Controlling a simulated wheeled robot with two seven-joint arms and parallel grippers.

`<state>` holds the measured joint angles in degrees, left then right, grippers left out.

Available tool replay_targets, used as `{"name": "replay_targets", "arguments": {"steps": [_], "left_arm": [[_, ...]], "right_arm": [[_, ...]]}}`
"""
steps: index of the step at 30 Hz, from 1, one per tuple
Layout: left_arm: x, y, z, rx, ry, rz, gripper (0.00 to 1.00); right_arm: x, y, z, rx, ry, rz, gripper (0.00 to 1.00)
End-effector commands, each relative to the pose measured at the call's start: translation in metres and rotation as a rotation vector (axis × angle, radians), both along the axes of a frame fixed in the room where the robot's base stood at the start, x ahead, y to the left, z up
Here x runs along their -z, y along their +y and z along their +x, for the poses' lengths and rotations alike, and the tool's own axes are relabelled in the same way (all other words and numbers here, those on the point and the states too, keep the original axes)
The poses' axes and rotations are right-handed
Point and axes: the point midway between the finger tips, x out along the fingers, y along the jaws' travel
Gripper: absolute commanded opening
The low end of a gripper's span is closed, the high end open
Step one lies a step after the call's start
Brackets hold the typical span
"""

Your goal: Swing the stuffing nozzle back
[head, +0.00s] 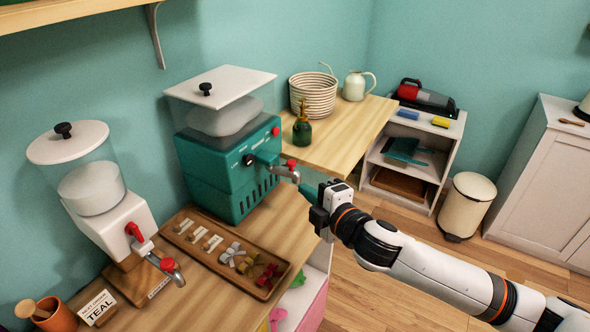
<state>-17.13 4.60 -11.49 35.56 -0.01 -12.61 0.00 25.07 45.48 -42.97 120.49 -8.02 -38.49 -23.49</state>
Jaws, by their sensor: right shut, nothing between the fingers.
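The teal stuffing machine (228,168) stands on the wooden counter, with a clear hopper of white stuffing on top. Its stuffing nozzle (308,190) sticks out from the front toward the lower right, with a grey joint and a teal end. A small red knob (291,164) sits above the nozzle. My right gripper (319,212) is shut and empty, right at the nozzle's end. Whether it touches the nozzle I cannot tell, as the gripper covers the tip. My left gripper is out of view.
A white dispenser (115,222) with a red tap stands at the left. A wooden tray (262,292) with ribbon bows lies in front of the machine. A green spray bottle (302,124) and woven basket (318,93) stand behind. Open floor lies to the right.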

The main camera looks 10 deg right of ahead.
Motion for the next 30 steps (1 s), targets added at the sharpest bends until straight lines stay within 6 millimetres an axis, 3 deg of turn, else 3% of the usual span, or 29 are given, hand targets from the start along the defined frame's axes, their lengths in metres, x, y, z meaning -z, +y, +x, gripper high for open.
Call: {"name": "replay_targets", "arguments": {"steps": [9,13,19,30], "left_arm": [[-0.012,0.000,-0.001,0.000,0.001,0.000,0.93],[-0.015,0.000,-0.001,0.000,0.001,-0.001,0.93],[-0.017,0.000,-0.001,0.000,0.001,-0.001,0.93],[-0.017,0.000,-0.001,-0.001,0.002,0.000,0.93]], "right_arm": [[0.007,0.023,0.065,0.003,-0.001,0.003,0.00],[0.013,0.013,0.084,0.005,0.000,-0.001,0.00],[0.017,0.006,0.098,0.002,0.001,0.001,0.00],[0.019,0.005,0.100,0.001,0.000,0.002,0.00]]}}
